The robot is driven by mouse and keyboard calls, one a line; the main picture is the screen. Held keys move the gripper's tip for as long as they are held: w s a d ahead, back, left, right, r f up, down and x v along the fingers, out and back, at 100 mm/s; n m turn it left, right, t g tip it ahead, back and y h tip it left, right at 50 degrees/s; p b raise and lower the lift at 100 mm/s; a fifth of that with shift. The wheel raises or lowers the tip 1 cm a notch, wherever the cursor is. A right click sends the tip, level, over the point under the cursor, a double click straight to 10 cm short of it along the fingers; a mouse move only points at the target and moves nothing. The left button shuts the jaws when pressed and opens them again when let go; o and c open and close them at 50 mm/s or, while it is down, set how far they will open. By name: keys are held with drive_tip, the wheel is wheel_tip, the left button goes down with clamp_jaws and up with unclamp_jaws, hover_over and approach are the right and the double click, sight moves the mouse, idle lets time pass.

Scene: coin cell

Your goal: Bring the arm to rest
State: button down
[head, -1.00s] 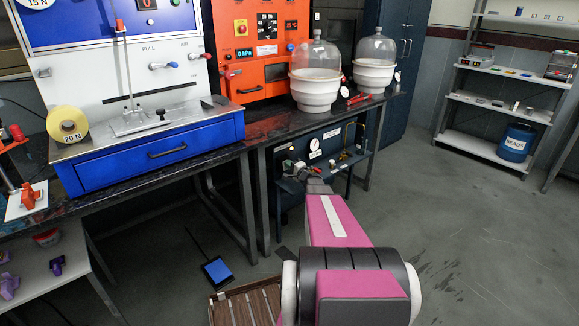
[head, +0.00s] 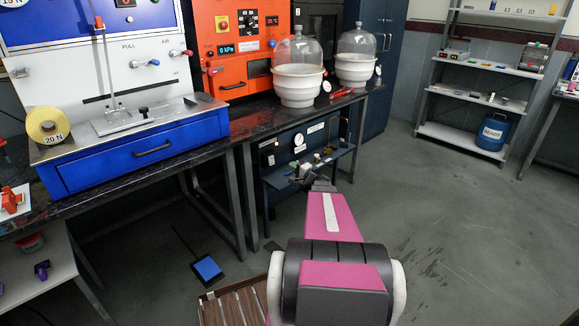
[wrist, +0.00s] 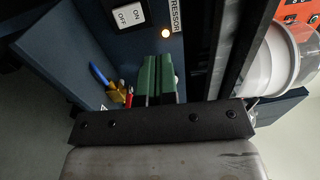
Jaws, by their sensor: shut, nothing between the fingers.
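My pink and dark grey arm (head: 345,213) reaches forward from the bottom of the head view, toward the low blue unit under the bench. In the wrist view the green fingers of my gripper (wrist: 158,62) lie side by side, shut with nothing between them. In the head view the gripper is small and partly lost against the blue unit. I cannot tell whether the fingers touch anything.
Blue, yellow and red fittings (wrist: 116,92) sit close left of the fingers. Above the blue unit (head: 297,148) runs the dark bench (head: 262,118), with an orange oven (head: 228,82) and two glass-domed white vessels (head: 298,86). The floor (head: 450,220) at right is clear.

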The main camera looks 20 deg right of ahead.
idle(0.5)
drive_tip(key=s+a+f+n+g+y, duration=0.1)
drive_tip(key=s+a+n+g, duration=0.25)
drive_tip(key=a, duration=0.45)
drive_tip(key=s+a+f+n+g+y, duration=0.1)
drive_tip(key=s+a+n+g, duration=0.1)
drive_tip(key=a+g, duration=0.35)
drive_tip(key=s+a+f+n+g+y, duration=0.1)
drive_tip(key=s+a+n+g, duration=0.15)
drive_tip(key=a, duration=0.65)
drive_tip(key=s+a+n+g+h, duration=0.3)
drive_tip(key=s+h, duration=0.2)
drive_tip(key=s, duration=0.2)
drive_tip(key=s+a+n+g+h, duration=0.3)
drive_tip(key=s+h, duration=0.1)
drive_tip(key=s, duration=0.4)
drive_tip(key=shift+s+h, duration=0.25)
drive_tip(key=shift+h, duration=0.15)
